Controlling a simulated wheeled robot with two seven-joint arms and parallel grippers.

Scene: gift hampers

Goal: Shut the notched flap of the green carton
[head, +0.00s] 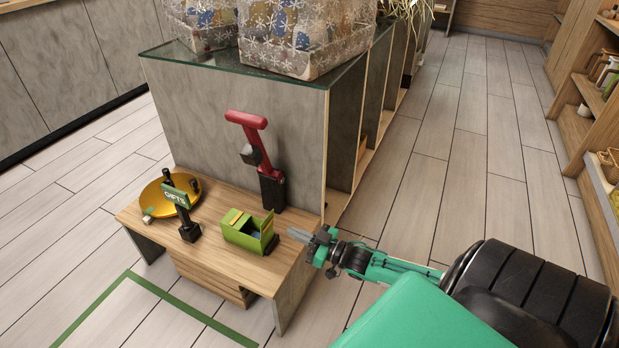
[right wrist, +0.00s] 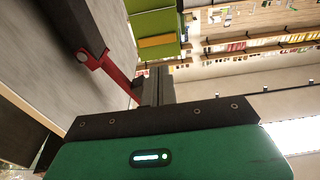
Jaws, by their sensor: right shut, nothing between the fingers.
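My left gripper is not in view.
A glass-topped counter (head: 240,120) with wrapped hampers stands behind. Floor to the right is clear.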

